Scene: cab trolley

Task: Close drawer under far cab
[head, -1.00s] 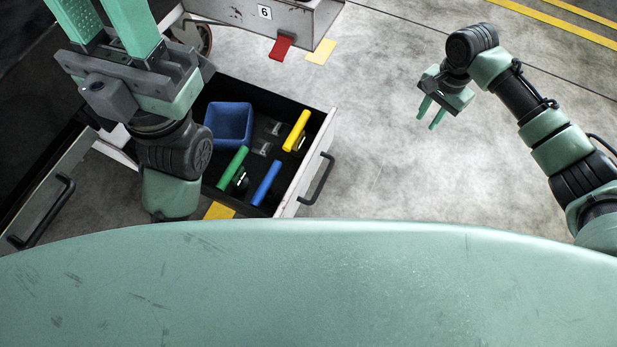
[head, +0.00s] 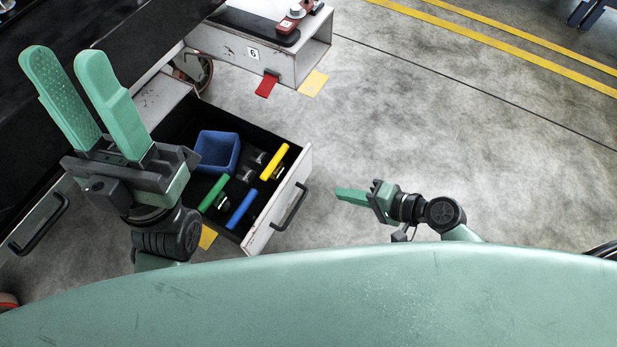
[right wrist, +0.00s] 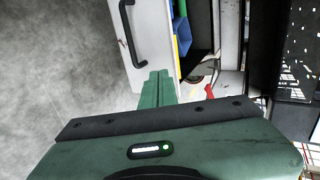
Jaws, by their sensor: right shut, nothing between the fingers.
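An open drawer (head: 278,207) with a pale front panel and a dark handle (head: 290,207) sticks out to the right from under the dark bench-like body at left. The drawer and its handle (right wrist: 125,36) also show in the right wrist view. My right gripper (head: 340,193) is shut and empty, its fingers pointing left at the drawer front, a little right of the handle and apart from it in the head view. My left gripper (head: 62,58) is open and empty, raised over the left side. Which cab is the far one I cannot tell.
The drawer holds a blue bin (head: 217,150) and tools with green, blue and yellow (head: 274,161) handles. A white unit labelled 6 (head: 253,53) with a red tab (head: 267,85) stands behind. Another dark handle (head: 40,222) is at left. Floor right of the drawer is clear.

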